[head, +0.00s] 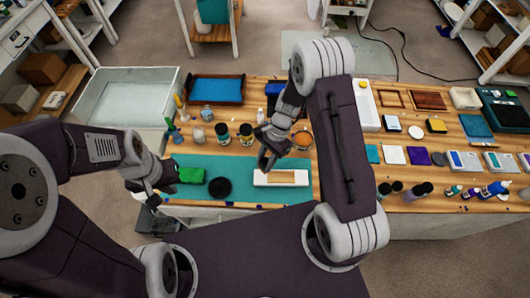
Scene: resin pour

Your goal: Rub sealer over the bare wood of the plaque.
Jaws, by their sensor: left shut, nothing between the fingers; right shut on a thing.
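The plaque (280,178) lies on the teal mat (225,163); it looks like a tan wood strip with a white border. My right gripper (266,163) is just above and behind the plaque's left end. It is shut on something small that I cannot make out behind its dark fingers. My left gripper (168,188) is shut and empty at the mat's left end, beside a green block or cloth (191,175). A round black dish or pad (219,187) lies between the green thing and the plaque. I cannot tell which container holds sealer.
Several jars (246,134) and bottles stand behind the mat, close to my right gripper. A blue-lined tray (216,89) is further back, and a large pale bin (122,97) is at left. Cards, bottles and boxes crowd the right. The mat's front strip is mostly clear.

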